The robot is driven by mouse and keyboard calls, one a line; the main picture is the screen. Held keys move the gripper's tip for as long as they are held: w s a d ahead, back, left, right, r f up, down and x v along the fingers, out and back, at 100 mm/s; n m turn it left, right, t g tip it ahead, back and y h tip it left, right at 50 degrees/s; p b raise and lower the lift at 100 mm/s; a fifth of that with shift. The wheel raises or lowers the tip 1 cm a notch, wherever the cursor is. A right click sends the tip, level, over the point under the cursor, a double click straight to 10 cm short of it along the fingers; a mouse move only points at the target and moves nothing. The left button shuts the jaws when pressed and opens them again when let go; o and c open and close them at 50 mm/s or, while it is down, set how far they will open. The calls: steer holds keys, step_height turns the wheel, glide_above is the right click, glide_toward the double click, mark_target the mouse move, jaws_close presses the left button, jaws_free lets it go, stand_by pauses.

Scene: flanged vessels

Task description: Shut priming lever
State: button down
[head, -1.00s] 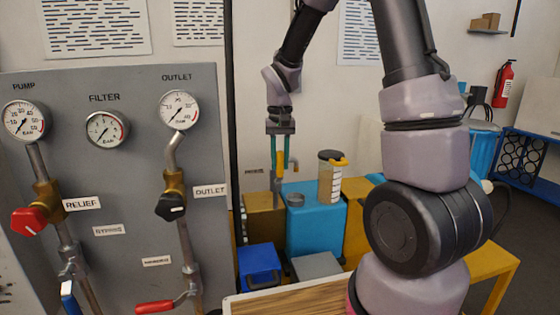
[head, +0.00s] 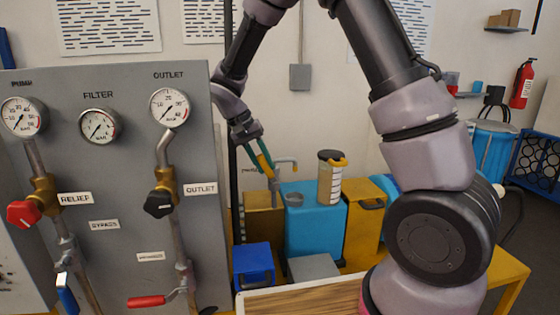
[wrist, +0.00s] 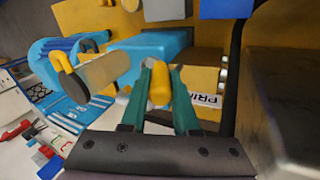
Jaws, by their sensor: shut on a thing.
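The priming lever has a yellow grip (wrist: 159,84), seen between the fingers in the wrist view. In the head view the lever (head: 265,163) leans up and to the left from a grey fitting near the blue block. My gripper (head: 267,170) is tilted the same way, its green fingers shut on the yellow grip. In the wrist view my gripper (wrist: 158,75) has a finger on each side of the grip. The lever's lower end and pivot are mostly hidden by the fingers.
A clear canister with a yellow handle (head: 331,178) stands on the blue block (head: 315,228), close right of the lever. A grey gauge panel (head: 115,240) with valves is at left. A dark post (head: 229,120) stands close to my wrist. A wooden-topped table (head: 300,302) is in front.

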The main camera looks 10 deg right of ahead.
steer(key=shift+a+f+h, duration=0.2)
steer(key=shift+a+h, duration=0.2)
steer(key=shift+h, duration=0.1)
steer(key=c, duration=0.7)
jaws_free()
steer(key=shift+o, duration=0.2)
step_height(320, 180, up, 10)
